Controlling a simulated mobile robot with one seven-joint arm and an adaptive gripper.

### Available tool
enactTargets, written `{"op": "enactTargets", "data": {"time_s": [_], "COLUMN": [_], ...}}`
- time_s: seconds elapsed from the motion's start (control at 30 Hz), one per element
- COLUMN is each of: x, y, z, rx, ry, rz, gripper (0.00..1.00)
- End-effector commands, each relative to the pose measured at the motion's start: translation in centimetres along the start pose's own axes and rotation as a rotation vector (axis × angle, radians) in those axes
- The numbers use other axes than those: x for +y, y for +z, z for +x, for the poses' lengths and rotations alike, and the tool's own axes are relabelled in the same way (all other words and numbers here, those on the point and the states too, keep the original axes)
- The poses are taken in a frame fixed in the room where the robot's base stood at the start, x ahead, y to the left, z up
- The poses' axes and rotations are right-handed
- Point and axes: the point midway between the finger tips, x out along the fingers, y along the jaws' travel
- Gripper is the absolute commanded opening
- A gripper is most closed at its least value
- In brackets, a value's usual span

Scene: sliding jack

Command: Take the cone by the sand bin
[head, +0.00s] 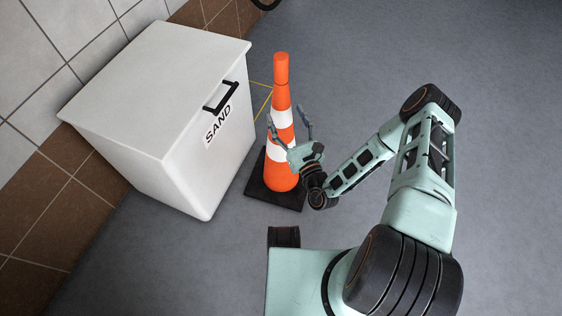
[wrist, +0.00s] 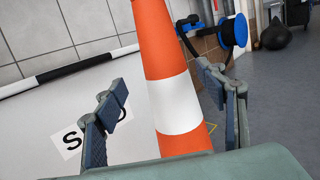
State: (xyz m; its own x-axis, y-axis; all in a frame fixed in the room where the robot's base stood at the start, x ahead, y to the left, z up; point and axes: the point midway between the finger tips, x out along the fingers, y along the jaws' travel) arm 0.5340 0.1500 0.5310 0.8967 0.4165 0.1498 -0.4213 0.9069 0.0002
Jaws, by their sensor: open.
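The orange cone (head: 281,173) with white bands stands upright on its black base, close to the right of the white sand bin (head: 170,75). In the wrist view the cone (wrist: 160,50) rises between my fingers, with its lower end hidden behind my gripper's body. My gripper (head: 288,122) is open, with one finger on either side of the cone's middle. I cannot tell whether either finger touches it. The bin (wrist: 45,110) shows behind the left finger, its SAND label partly covered.
A tiled wall (head: 40,70) runs behind the bin. A blue and black object (wrist: 235,32) and a dark rounded object (wrist: 277,36) are farther back in the wrist view. Grey floor (head: 480,60) is clear to the right.

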Motion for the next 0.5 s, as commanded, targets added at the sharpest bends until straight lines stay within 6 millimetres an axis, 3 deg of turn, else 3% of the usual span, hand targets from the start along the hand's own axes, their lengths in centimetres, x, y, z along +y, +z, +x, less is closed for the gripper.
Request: {"op": "enactTargets", "data": {"time_s": [0.5], "x": [-0.7], "y": [-0.1], "z": [5.7], "rx": [-0.001], "ry": [0.003], "rz": [-0.001], "gripper": [0.65]}}
